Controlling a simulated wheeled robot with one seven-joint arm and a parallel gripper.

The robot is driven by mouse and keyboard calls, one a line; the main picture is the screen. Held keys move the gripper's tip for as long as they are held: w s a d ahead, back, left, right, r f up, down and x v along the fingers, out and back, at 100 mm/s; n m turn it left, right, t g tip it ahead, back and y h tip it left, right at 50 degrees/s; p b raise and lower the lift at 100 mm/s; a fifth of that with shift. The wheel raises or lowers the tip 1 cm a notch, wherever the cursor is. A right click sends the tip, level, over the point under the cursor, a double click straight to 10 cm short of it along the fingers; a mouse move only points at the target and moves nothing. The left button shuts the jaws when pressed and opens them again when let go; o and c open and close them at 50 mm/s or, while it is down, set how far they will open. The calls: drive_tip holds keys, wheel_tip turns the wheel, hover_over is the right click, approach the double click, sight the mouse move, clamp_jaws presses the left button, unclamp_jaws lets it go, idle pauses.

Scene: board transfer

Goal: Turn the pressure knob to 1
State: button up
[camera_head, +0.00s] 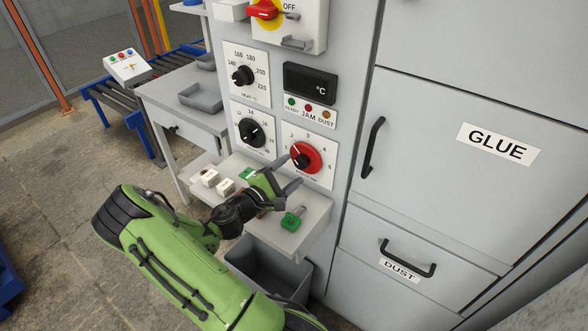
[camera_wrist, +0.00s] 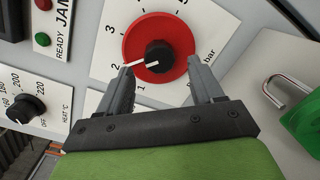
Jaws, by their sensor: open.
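The pressure knob is a black knob (camera_head: 302,161) on a red disc, on a white plate with a number scale and "bar". It also shows in the wrist view (camera_wrist: 158,56), where its white pointer line points left, close to the 2. The 1 shows lower, just inside the left finger. My gripper (camera_head: 288,173) is open and empty in front of the knob's plate. In the wrist view its two fingertips (camera_wrist: 160,68) lie to the left and right of the knob, at the lower part of the red disc. I cannot tell whether they touch it.
Two more black knobs, the heat knob (camera_head: 242,76) and a lower one (camera_head: 251,132), sit to the left. A cabinet handle (camera_head: 372,148) sticks out on the right.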

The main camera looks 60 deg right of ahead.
sight(303, 161)
drive_tip(key=shift+x, duration=1.4)
drive_tip(key=c, duration=1.1)
drive_tip(key=shift+o, duration=0.2)
drive_tip(key=shift+n+p, duration=0.3)
drive_tip(key=shift+p, duration=0.05)
drive_tip(key=n+p, duration=0.3)
drive_tip(key=shift+n, duration=0.3)
drive_tip(key=shift+s+a+f+n+h+p, duration=0.1)
drive_tip(key=shift+n+h+p, duration=0.15)
drive_tip(key=shift+n+p, duration=0.8)
drive_tip(key=shift+f+n+h+p, duration=0.1)
drive_tip(key=shift+n+h+p, duration=0.15)
drive_tip(key=shift+n+p, duration=0.8)
drive_tip(key=shift+n, duration=0.5)
drive_tip(key=shift+b, duration=0.3)
drive_tip(key=o, duration=1.1)
drive_tip(key=shift+c, duration=0.2)
